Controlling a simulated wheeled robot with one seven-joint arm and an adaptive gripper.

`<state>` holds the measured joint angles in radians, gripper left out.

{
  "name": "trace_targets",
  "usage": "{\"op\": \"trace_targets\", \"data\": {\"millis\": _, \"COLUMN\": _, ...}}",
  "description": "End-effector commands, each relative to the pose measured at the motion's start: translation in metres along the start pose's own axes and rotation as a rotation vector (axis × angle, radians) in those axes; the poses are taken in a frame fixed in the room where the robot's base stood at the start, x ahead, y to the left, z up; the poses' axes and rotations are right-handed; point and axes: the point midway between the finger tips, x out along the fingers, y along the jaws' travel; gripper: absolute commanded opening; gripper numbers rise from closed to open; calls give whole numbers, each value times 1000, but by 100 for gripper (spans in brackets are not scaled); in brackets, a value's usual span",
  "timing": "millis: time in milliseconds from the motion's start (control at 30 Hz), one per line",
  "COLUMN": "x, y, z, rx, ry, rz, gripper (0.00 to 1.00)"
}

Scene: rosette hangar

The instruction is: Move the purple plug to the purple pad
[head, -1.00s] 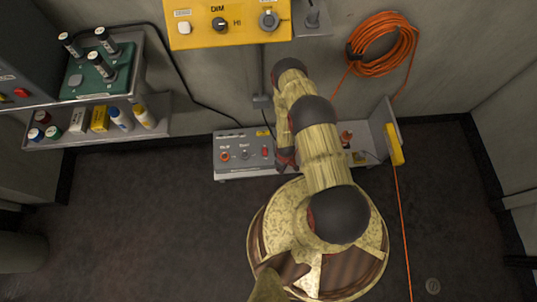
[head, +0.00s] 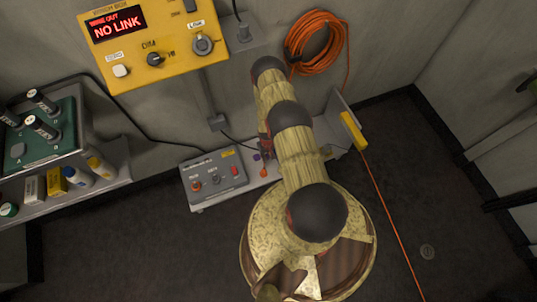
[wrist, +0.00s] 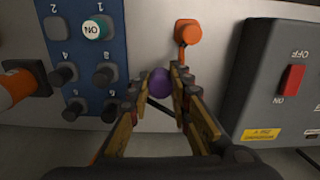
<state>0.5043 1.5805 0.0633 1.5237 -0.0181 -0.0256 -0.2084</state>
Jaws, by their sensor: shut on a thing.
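My gripper (wrist: 162,100) is shut on the purple plug (wrist: 160,82), whose rounded purple top shows between the two fingers in the wrist view. The plug is over or on the pale shelf surface; I cannot tell whether it touches it. In the head view a small purple spot (head: 257,156) shows beside my arm, above the low shelf, and my arm hides most of the gripper. I cannot make out a purple pad in either view.
An orange plug (wrist: 187,33) stands near my fingers. A blue panel with numbered buttons (wrist: 82,70) is on the left, a grey box with a red switch (wrist: 290,80) on the right. A yellow wall panel (head: 150,50) reads NO LINK. An orange cable coil (head: 315,42) hangs on the wall.

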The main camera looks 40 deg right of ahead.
Motion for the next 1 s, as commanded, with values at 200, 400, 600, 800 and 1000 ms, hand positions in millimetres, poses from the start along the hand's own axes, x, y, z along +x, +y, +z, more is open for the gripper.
{"op": "trace_targets", "data": {"millis": 200, "x": -6, "y": 2, "z": -16, "rx": 96, "ry": -1, "rz": 0, "gripper": 0}}
{"op": "trace_targets", "data": {"millis": 400, "x": -12, "y": -5, "z": -38, "rx": 159, "ry": 2, "rz": 0, "gripper": 0}}
{"op": "trace_targets", "data": {"millis": 600, "x": -8, "y": -30, "z": -56, "rx": 101, "ry": 0, "rz": 0, "gripper": 0}}
{"op": "trace_targets", "data": {"millis": 800, "x": -3, "y": -40, "z": -61, "rx": 70, "ry": 0, "rz": 0, "gripper": 0}}
{"op": "trace_targets", "data": {"millis": 1000, "x": 12, "y": -40, "z": -60, "rx": 70, "ry": -2, "rz": 0, "gripper": 0}}
